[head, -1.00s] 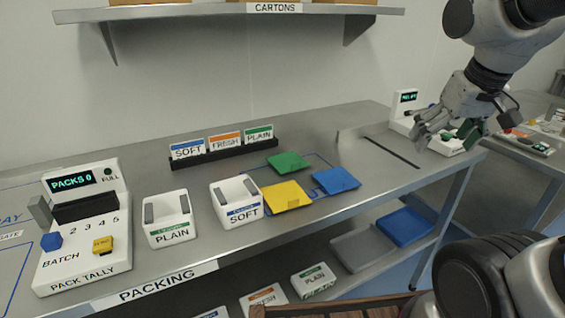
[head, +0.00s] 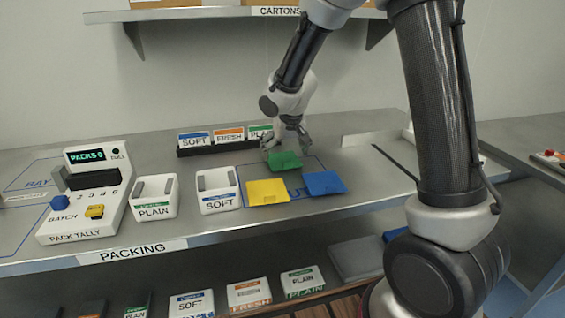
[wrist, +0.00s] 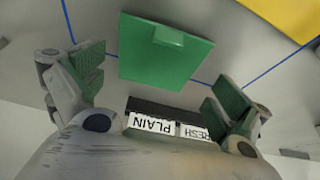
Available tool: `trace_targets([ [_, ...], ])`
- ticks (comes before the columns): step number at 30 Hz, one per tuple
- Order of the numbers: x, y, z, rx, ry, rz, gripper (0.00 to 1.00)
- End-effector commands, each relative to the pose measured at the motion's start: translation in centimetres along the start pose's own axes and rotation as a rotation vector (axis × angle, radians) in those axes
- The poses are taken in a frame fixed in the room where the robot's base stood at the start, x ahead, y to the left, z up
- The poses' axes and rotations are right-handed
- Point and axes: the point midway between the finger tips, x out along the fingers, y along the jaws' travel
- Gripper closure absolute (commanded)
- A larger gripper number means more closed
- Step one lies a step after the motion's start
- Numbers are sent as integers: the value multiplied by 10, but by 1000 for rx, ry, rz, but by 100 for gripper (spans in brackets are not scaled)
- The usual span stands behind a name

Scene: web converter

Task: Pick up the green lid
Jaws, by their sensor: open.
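The green lid (head: 284,161) lies flat on the steel bench, behind the yellow and blue lids. In the wrist view the green lid (wrist: 164,52) is a square plate with a small raised tab (wrist: 168,36) on it. My gripper (head: 287,146) is open just above and behind the lid in the head view. In the wrist view its green-padded fingers (wrist: 160,82) are spread wide to either side, with nothing between them but bench and the lid ahead. I cannot tell the exact height of the fingers over the bench.
A yellow lid (head: 267,192) and a blue lid (head: 324,183) lie in front. A card rack (head: 210,150) stands close behind my gripper. The SOFT carton (head: 218,191) and PLAIN carton (head: 154,197) stand left.

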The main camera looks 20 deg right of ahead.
Motion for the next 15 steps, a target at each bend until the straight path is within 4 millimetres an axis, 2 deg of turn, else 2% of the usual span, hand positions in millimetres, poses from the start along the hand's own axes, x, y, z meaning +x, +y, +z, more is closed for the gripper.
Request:
trace_targets([
  [3, 20, 2, 1, 0, -4, 3, 0],
  [6, 30, 2, 1, -2, -2, 2, 0],
  [14, 32, 1, 0, 0, -1, 1, 0],
  [15, 32, 1, 0, 0, -1, 1, 7],
])
